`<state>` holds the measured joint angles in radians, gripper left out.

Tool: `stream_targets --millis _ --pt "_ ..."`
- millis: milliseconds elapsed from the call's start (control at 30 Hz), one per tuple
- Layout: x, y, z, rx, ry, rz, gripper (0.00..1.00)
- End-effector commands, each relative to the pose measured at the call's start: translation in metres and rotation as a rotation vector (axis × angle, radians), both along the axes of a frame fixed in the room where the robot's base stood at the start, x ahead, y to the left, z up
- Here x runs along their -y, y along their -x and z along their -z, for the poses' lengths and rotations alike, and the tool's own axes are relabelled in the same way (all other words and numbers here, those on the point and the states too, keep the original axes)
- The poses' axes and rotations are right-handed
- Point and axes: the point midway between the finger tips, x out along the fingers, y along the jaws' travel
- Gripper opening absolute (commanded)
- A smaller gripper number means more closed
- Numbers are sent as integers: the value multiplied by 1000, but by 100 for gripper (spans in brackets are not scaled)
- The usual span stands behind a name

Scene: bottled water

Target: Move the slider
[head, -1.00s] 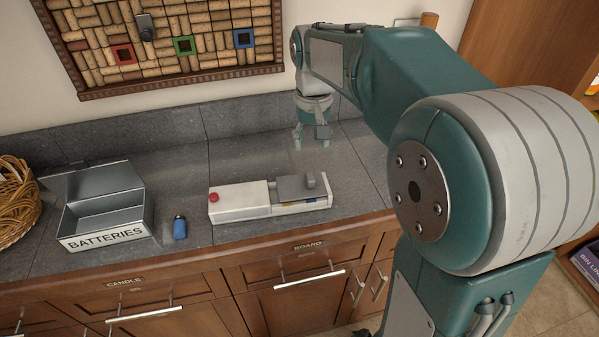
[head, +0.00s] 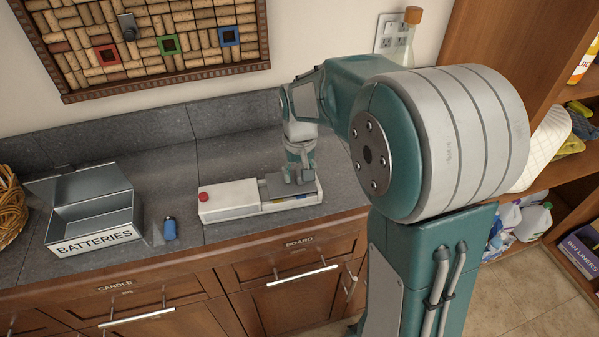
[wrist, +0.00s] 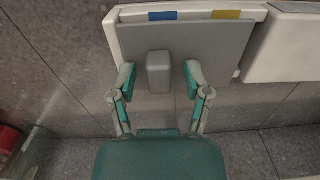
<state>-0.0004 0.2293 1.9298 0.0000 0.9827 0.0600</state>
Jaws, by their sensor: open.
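The slider is a grey plate (head: 281,187) on the right half of a white box (head: 228,201) with a red button (head: 203,196). In the wrist view the slider (wrist: 203,47) has a raised grey knob (wrist: 159,72), and blue and yellow patches show along its edge. My gripper (head: 299,177) is over the slider. In the wrist view my gripper (wrist: 159,78) is open, with one finger on each side of the knob. Small gaps show between the fingers and the knob. The gripper hides most of the knob in the head view.
An open metal box (head: 95,236) labelled BATTERIES and a blue battery (head: 170,228) are left of the white box. A wicker basket (head: 10,205) is at the far left. A corkboard (head: 150,45) hangs behind. A glass bottle (head: 405,45) stands at the back right.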

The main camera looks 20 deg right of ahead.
Motion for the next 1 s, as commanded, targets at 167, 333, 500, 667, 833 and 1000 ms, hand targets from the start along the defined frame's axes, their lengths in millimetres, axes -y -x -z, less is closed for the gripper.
stream_targets --millis 167,333,500,667,833,1000 --pt "0 0 0 0 0 0 32" --pt "0 0 0 0 0 0 0" --pt "-3 0 0 -1 0 -1 0" --pt "-29 -2 0 -1 0 -7 0" --pt "-73 -4 1 -1 0 -8 0" --pt "-106 -6 1 -1 0 -4 0"
